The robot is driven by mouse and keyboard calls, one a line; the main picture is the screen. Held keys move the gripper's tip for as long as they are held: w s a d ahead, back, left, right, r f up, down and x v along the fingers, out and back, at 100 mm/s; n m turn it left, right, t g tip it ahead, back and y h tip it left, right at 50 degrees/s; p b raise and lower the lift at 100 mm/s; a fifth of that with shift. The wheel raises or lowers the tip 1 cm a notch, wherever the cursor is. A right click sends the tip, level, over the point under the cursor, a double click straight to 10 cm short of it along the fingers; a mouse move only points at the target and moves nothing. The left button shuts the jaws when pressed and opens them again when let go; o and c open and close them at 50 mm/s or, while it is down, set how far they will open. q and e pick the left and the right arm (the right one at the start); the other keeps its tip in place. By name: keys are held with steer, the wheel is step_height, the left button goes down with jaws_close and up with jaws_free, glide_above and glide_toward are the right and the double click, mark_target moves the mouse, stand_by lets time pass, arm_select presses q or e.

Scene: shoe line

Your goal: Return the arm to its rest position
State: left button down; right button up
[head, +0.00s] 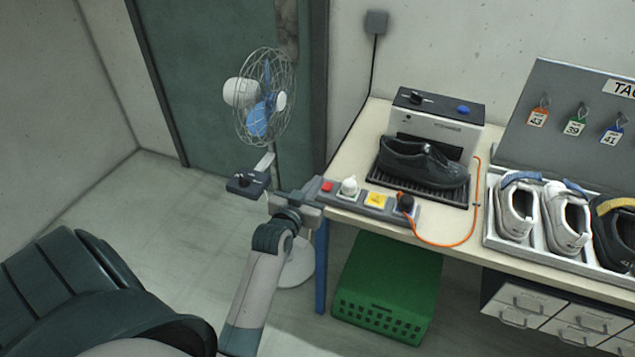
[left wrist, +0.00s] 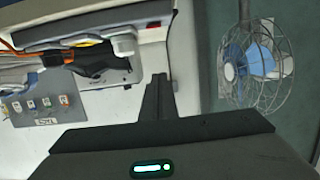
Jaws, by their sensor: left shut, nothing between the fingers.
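My left gripper (head: 309,193) is raised beside the left front corner of the workbench (head: 358,150), by the left end of the power strip (head: 372,200). Its fingers are together with nothing between them. They also show as a dark closed pair in the left wrist view (left wrist: 158,95). I cannot tell whether the gripper touches the strip. My left arm reaches up to it from the bottom of the head view. My right gripper is in neither view.
A fan (head: 265,100) stands left of the gripper, its pole partly hidden. A black shoe (head: 425,165) sits on the machine's dark grate. An orange cable (head: 470,225) loops over the bench's front edge. A green crate (head: 388,285) is under the bench. The floor at left is clear.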

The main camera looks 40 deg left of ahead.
arm_select(q)
steer(key=s+d+f+g+h+b, duration=0.1)
steer(key=d+f, duration=0.1)
steer(key=f, duration=0.6)
steer(key=s+d+f+m+g+b, duration=0.1)
steer(key=s+d+f+g, duration=0.1)
steer(key=f, duration=0.6)
steer(key=s+d+f+g+h, duration=0.1)
steer(key=d+f, duration=0.2)
steer(key=f, duration=0.6)
steer(key=s+d+f+m+g+h+b, duration=0.1)
steer(key=s+d+f+g, duration=0.1)
steer(key=s+f, duration=0.5)
steer(key=s+d+f+g+b, duration=0.1)
steer(key=s+d+f, duration=0.2)
steer(key=f, duration=0.8)
steer(key=s+d+f+m+g+b, duration=0.1)
steer(key=s+d+f+g, duration=0.1)
steer(key=s+f, duration=0.7)
steer(key=s+d+f+m+g+b, duration=0.1)
steer(key=s+f+g, duration=0.1)
steer(key=s+f, duration=0.7)
steer(key=s+f+m+g+b, duration=0.1)
steer(key=s+f+g, duration=0.2)
steer(key=s, duration=1.8)
steer(key=shift+s+f+h, duration=0.3)
steer(key=shift+s+f, duration=0.05)
steer(key=shift+f, duration=0.35)
